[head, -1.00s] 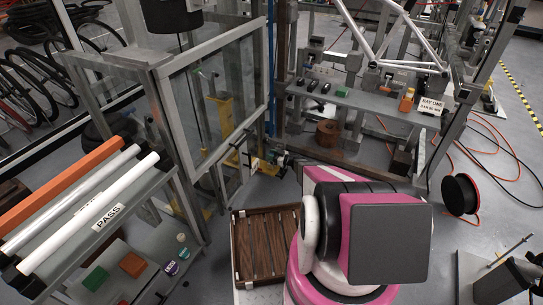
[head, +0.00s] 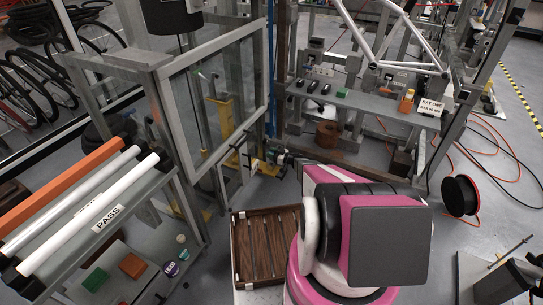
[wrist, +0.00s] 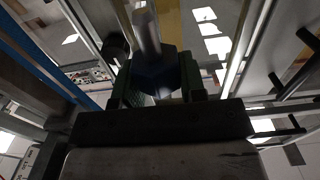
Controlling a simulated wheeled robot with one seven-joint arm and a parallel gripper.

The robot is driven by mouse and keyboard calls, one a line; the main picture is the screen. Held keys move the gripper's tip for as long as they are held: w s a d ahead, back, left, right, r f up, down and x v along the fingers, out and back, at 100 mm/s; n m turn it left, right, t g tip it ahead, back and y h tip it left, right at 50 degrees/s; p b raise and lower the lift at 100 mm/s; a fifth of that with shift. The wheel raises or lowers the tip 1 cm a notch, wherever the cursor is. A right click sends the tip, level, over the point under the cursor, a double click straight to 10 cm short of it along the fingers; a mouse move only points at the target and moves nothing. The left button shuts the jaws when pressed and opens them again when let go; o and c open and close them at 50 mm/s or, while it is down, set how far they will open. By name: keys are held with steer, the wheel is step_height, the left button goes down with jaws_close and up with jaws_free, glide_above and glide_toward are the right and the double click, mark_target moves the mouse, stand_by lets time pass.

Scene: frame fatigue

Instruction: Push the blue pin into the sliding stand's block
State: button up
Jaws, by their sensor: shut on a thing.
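My gripper (wrist: 156,80) is shut on a dark blue piece (wrist: 152,68), which I take to be the blue pin. It sits between the two green-lined fingers in the wrist view. A grey cylinder (wrist: 147,32) extends beyond it; I cannot tell whether it is part of the pin. In the head view my gripper (head: 270,156) is small, just right of the glazed frame's lower corner. A yellow stand (head: 218,115) shows behind the glass, left of my gripper. I cannot make out the stand's block or whether the pin touches it.
The glazed frame (head: 198,148) stands close to my gripper on the left. A wooden slatted crate (head: 237,250) lies below. A workbench (head: 375,101) with a bike frame (head: 371,50) stands behind right. A black cable reel (head: 459,194) sits on the floor at right.

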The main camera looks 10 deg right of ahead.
step_height(320, 180, up, 4)
steer(key=shift+r, duration=0.1)
stand_by(0.4)
steer(key=shift+f, duration=2.9)
steer(key=shift+f, duration=0.35)
steer(key=shift+r, duration=0.1)
steer(key=shift+r, duration=1.05)
